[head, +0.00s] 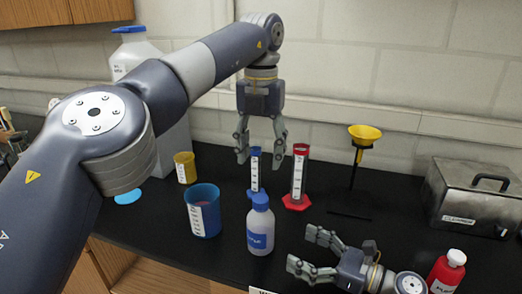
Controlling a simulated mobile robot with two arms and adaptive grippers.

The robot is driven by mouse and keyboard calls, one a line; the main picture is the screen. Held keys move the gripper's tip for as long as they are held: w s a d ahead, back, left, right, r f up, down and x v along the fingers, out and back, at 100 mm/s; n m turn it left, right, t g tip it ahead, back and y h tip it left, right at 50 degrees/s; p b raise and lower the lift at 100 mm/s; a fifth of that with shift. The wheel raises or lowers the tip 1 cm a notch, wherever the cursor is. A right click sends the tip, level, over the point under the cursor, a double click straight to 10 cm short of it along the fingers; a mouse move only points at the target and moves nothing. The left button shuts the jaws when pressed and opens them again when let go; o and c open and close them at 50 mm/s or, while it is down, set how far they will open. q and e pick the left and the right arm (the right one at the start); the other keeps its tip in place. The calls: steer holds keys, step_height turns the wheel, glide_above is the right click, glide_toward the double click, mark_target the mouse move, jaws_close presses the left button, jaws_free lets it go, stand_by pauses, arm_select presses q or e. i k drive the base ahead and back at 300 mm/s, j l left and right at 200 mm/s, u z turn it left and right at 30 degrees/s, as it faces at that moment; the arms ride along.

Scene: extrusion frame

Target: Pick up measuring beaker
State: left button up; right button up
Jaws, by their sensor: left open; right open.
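A blue beaker (207,214) with a white scale strip and pinkish contents stands upright on the black counter, left of centre. A smaller yellow beaker (185,168) with a similar strip stands behind it. I cannot tell which one is the measuring beaker. My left gripper (261,154) hangs pointing down, open and empty, behind and to the right of the blue beaker, close by a blue graduated cylinder (255,176). My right gripper (301,249) is open and empty low at the front, pointing left toward a white bottle (260,229) with a blue cap.
A red graduated cylinder (298,180) stands right of the blue one. A yellow funnel (364,135) on a stand is behind, and a metal box (476,197) is at right. A red bottle (447,271) stands front right. A large white jug (134,53) is behind my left arm.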

mark_target(206, 221)
steer(key=k, duration=1)
